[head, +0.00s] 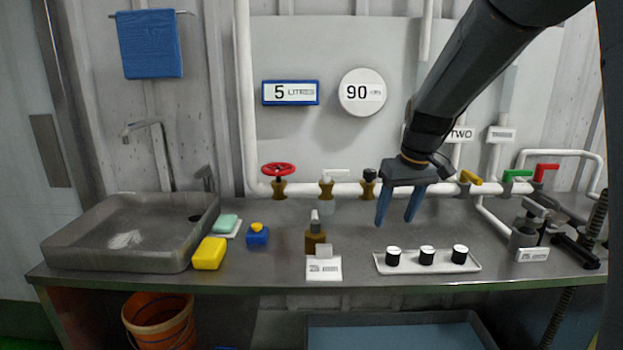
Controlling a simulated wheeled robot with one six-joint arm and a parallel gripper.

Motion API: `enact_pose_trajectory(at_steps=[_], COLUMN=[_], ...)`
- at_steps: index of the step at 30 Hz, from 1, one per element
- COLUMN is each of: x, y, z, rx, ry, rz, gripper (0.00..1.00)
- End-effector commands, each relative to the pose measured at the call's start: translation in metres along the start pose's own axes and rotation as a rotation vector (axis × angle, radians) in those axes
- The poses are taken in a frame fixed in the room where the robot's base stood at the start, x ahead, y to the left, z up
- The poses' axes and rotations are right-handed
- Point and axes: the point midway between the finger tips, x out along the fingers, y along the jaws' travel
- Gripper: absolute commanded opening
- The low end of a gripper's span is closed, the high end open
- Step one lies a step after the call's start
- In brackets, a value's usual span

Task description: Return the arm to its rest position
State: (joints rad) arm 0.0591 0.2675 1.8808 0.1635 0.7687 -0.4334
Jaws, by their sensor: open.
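My gripper (397,222) hangs at the end of my dark arm, which reaches in from the upper right. Its two blue fingers point down and stand apart, with nothing between them. The gripper is above the back part of the metal counter, in front of the white pipe. A white tray (386,268) with several black, white-topped jars stands on the counter in front of it and a little to the right. Whether the fingertips touch the counter cannot be told, but they look apart from the tray.
The counter (275,272) holds a sink (115,262), a yellow sponge (209,254), a brown bottle (315,238) and a small label stand (324,268). A white pipe (345,189) with coloured valves runs along the back. A dark clamp-like device (525,236) stands at right.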

Motion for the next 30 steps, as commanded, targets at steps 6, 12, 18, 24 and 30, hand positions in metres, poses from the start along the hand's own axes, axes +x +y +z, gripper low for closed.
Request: enact_pose_trajectory(at_steps=[6,12,18,24,30], x=[0.035,0.055,0.061,0.062,0.062], y=[-0.034,-0.061,-0.072,-0.073,-0.073], z=[0.12,0.224,0.27,0.274,0.274], rx=[0.124,0.219,0.258,0.262,0.262], ry=[-0.098,-0.167,-0.194,-0.197,-0.197], rz=[0.031,0.061,0.074,0.075,0.074], gripper=[0.55,0.55,0.55,0.55,0.55])
